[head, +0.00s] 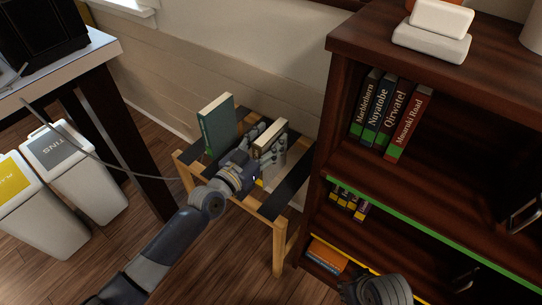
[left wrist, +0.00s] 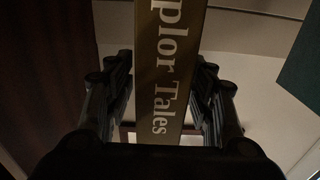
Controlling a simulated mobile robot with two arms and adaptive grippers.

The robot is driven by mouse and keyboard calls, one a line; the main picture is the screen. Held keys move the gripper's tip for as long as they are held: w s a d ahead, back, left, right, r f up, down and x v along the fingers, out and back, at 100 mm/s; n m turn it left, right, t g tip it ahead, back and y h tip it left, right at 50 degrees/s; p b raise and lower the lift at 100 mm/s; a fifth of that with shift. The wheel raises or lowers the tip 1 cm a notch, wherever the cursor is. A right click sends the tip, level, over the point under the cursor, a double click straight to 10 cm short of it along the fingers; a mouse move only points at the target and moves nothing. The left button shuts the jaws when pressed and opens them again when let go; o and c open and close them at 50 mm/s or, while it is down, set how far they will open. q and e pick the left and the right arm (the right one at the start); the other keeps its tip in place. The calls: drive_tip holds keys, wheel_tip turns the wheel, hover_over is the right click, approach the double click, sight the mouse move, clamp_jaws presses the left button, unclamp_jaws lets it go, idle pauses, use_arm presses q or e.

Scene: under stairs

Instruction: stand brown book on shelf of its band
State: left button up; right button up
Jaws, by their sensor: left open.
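The brown book (head: 271,137) stands upright on a small slatted wooden stand (head: 281,232). Its gold-brown spine (left wrist: 170,60) fills the middle of the left wrist view, with lettering ending in "plor Tales". My left gripper (head: 265,146) is open, with its fingers on either side of the book; the wrist view shows gaps between spine and fingers. A small yellow patch shows low beside the gripper. The bookcase has a green-edged shelf (head: 436,235) and a yellow-edged shelf (head: 345,256) below it. Part of my right gripper (head: 382,290) shows at the bottom edge; its fingers are unclear.
A green book (head: 217,124) stands on the same stand, left of the brown one. Several dark books (head: 384,114) stand on the green-edged shelf, with free room to their right. An orange book (head: 327,254) lies low in the bookcase. White bins (head: 72,170) stand left.

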use_arm(q)
drive_tip(key=shift+w+d, duration=0.3)
drive_tip(key=shift+w, duration=0.15)
use_arm(e)
drive_tip(key=shift+r, duration=0.35)
use_arm(q)
clamp_jaws()
drive_tip(key=shift+r, duration=0.25)
